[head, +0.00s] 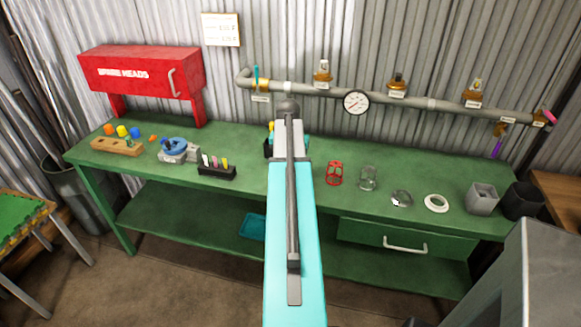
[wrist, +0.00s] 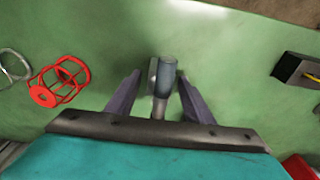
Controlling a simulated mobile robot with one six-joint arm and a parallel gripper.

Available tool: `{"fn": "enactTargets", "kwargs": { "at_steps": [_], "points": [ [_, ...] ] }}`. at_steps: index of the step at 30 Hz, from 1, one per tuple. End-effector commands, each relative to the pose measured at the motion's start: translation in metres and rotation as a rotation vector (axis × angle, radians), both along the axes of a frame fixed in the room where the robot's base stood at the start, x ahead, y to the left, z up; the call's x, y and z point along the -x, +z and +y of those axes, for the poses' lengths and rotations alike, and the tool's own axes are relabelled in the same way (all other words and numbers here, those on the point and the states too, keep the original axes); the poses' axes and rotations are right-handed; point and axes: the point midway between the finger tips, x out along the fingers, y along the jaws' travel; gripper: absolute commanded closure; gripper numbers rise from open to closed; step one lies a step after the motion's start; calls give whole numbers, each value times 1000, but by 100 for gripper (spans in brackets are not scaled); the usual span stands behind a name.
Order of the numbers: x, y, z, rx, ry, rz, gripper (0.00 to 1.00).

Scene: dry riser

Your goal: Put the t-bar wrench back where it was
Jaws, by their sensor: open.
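My gripper (wrist: 158,82) is open above the green bench, its two dark fingers apart. Between them in the wrist view is a grey-blue rounded piece (wrist: 166,78) with a lighter grey shaft. It may be the t-bar wrench, but I cannot tell for sure. The fingers are not closed on it. In the head view my own arm covers the gripper and this spot. No t-bar wrench shows clearly elsewhere on the green workbench (head: 135,172).
A black rack of coloured-handled tools (head: 216,170) stands left. A pipe with a gauge (head: 356,102) runs along the wall. A grey square container (head: 482,199) stands at the right end.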

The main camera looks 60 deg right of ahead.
Motion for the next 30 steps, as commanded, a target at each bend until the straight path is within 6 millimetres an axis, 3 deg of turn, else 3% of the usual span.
{"fn": "enactTargets", "kwargs": {
  "at_steps": [11, 30],
  "points": [
    [0, 22, 2, 2, 0, -2, 53],
    [3, 97, 11, 2, 1, -1, 53]
  ]
}}
